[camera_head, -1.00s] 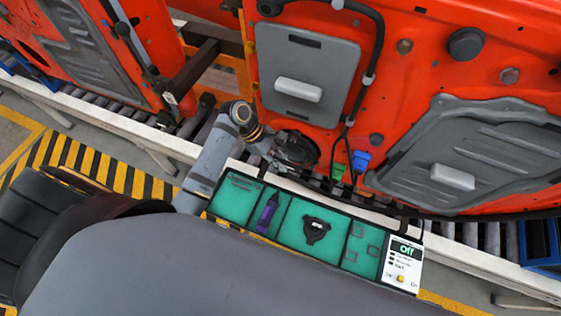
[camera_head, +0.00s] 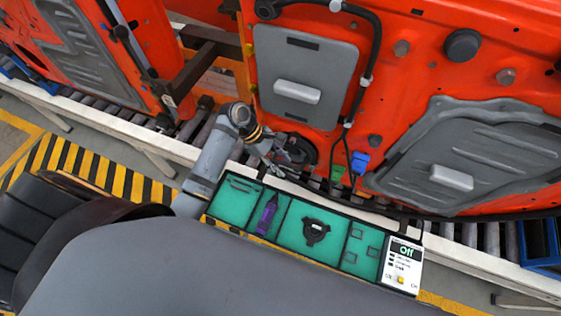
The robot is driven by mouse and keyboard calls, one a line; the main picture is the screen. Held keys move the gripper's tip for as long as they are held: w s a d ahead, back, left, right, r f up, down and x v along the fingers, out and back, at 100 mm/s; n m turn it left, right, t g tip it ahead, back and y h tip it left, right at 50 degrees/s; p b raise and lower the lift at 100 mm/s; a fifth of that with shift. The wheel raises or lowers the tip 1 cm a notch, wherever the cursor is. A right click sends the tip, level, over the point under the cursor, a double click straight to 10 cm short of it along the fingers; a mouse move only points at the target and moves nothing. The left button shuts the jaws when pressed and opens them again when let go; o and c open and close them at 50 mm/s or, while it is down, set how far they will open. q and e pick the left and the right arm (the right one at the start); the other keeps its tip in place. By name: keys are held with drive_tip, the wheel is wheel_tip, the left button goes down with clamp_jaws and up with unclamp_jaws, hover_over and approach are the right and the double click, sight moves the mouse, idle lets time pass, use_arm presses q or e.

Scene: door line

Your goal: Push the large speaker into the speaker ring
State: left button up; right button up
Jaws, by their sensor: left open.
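The large speaker (camera_head: 298,148) is a dark round disc at the lower part of the orange door panel (camera_head: 400,75). The speaker ring is not seen apart from it, so I cannot tell how deep the speaker sits. My left gripper (camera_head: 287,168) is in front of the speaker's lower left side, its fingers open. Whether the fingers touch the speaker is hard to tell. My right gripper is not in view.
A green-lined tray (camera_head: 284,212) below holds a purple tool (camera_head: 267,214) and a black three-lobed part (camera_head: 315,232). A white control box (camera_head: 402,264) reading "Off" stands at its right end. Blue (camera_head: 360,161) and green connectors hang right of the speaker.

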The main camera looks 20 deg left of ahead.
use_arm(q)
drive_tip(key=shift+a, duration=0.1)
drive_tip(key=v, duration=1.2)
drive_tip(key=v, duration=1.2)
